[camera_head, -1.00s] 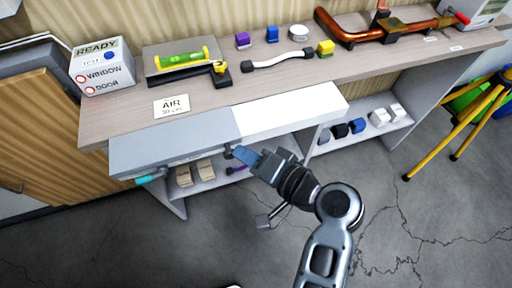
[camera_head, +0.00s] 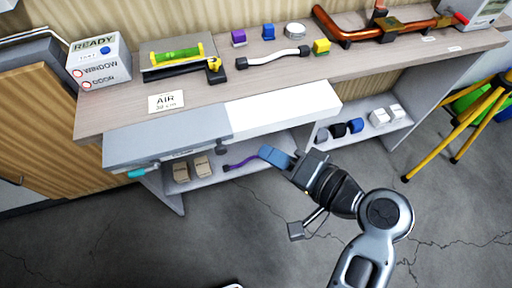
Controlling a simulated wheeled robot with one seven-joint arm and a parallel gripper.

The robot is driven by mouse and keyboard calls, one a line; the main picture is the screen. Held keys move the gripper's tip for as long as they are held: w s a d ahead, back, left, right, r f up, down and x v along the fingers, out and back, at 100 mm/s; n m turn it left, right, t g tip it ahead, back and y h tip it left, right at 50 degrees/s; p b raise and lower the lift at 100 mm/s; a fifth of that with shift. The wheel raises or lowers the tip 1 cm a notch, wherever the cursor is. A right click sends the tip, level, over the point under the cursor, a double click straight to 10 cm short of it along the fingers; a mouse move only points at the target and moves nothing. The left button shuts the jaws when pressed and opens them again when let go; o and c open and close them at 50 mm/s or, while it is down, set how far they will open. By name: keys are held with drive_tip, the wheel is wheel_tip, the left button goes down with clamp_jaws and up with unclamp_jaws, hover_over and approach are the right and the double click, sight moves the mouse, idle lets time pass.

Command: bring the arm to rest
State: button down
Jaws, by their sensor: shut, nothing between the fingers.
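My gripper (camera_head: 274,156) is in front of the bench, below the white panel of its front edge. Its blue fingertips point left toward the lower shelf and are shut with nothing held. My arm (camera_head: 345,190) reaches in from the lower right, over the floor. The fingertips stand apart from the grey drawer front (camera_head: 160,144) at their upper left. A purple strip (camera_head: 240,162) on the lower shelf shows just left of the fingertips.
The bench top (camera_head: 200,92) carries a READY box (camera_head: 100,62), a green level (camera_head: 178,56), a white hose (camera_head: 275,56) and copper pipes (camera_head: 385,30). Tan blocks (camera_head: 202,167) sit on the lower shelf. A yellow tripod (camera_head: 455,132) stands at right. The floor (camera_head: 230,225) is clear.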

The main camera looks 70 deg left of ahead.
drive_tip(key=v, duration=0.5)
drive_tip(key=s+d+f+m+t+h, duration=0.1)
drive_tip(key=d+f+m+t, duration=0.3)
drive_tip(key=d, duration=0.3)
drive_tip(key=d+f+m+t+h, duration=0.2)
drive_tip(key=d+f+m+t, duration=0.15)
drive_tip(key=d+t, duration=0.35)
drive_tip(key=s+d+f+m+t+h, duration=0.1)
drive_tip(key=d+f+m+t, duration=0.15)
drive_tip(key=d+f, duration=0.4)
drive_tip(key=s+d+r+t+h, duration=0.4)
drive_tip(key=s+d+r, duration=0.2)
drive_tip(key=d+r, duration=0.3)
drive_tip(key=s+d+r+t+h, duration=0.4)
drive_tip(key=s+d+r, duration=0.3)
drive_tip(key=d+r, duration=0.2)
drive_tip(key=shift+d+n+h, duration=0.4)
drive_tip(key=shift+d, duration=0.7)
drive_tip(key=shift+s, duration=0.1)
